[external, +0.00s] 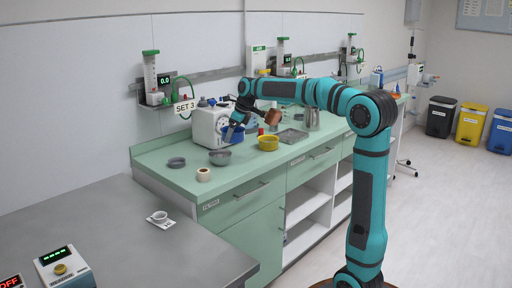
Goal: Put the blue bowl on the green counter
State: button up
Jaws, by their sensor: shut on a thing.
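The blue bowl (235,134) shows in the external view at the back of the green counter, in front of a white machine. My gripper (236,128) points down at the bowl and is shut on it; the fingertips are partly hidden and small. The bowl looks tilted, and I cannot tell whether it touches the counter surface. The green counter (180,181) runs along the wall and holds several other items.
The white machine (208,125) is behind. A grey table (100,225) stands at front left.

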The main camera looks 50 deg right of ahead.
jog(key=m, duration=0.1)
send_over(243, 157)
jog(key=s, duration=0.1)
jog(key=shift+d+r, duration=0.3)
jog(key=shift+f, duration=0.1)
jog(key=shift+f, duration=4.9)
jog(key=shift+f, duration=0.15)
jog(key=o, duration=0.7)
